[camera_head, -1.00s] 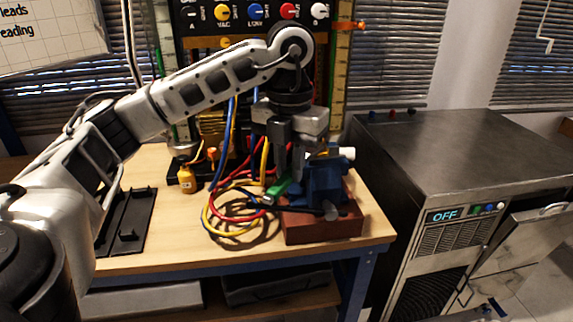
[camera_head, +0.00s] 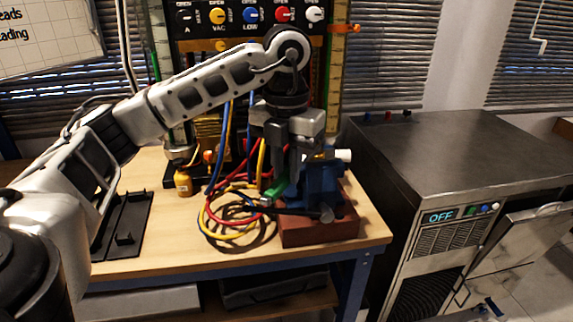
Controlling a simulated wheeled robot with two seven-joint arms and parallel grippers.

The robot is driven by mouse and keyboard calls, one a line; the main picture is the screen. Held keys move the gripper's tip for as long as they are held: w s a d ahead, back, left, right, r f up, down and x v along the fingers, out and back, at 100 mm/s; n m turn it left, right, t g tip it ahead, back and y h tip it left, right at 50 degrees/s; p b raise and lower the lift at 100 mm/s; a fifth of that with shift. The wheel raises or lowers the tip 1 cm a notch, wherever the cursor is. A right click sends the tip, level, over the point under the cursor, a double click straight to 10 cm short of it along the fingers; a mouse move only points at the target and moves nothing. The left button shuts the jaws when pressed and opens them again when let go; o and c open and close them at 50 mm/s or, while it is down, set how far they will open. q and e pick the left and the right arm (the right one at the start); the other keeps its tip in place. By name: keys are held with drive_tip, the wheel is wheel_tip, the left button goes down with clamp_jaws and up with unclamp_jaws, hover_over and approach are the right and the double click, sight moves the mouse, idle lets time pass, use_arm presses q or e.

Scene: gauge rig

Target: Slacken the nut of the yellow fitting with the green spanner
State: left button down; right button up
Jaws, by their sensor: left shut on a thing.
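My left gripper (camera_head: 287,182) points down beside the blue vise (camera_head: 322,184) and is shut on the green spanner (camera_head: 274,192). The spanner's green part shows at the left of the fingers, low over the cables; its other end is hidden. The vise stands on a red-brown block (camera_head: 320,230) near the bench's right front corner. The yellow fitting and its nut cannot be made out clearly behind my gripper and the vise. I cannot tell whether the spanner touches the nut. My right gripper is out of view.
Red, yellow and blue cables (camera_head: 228,215) loop on the bench left of the block. A small yellow bottle (camera_head: 183,182) and a black tray (camera_head: 124,225) are farther left. A knob panel (camera_head: 248,15) stands behind. A steel cabinet (camera_head: 450,150) stands to the right.

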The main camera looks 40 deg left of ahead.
use_arm(q)
drive_tip(key=shift+w+a+p, duration=0.15)
drive_tip(key=shift+w+p, duration=0.2)
drive_tip(key=shift+w, duration=0.45)
idle(0.4)
drive_tip(key=shift+w+a, duration=0.1)
drive_tip(key=shift+w, duration=0.15)
idle(1.9)
drive_tip(key=shift+w+d+n+p, duration=0.2)
drive_tip(key=shift+d+n+p, duration=0.15)
drive_tip(key=shift+d+n, duration=0.25)
drive_tip(key=shift+w+d+n+p, duration=0.2)
drive_tip(key=shift+d+n+p, duration=0.1)
drive_tip(key=shift+d+n, duration=0.25)
drive_tip(key=shift+w+d, duration=0.1)
drive_tip(key=shift+d, duration=0.1)
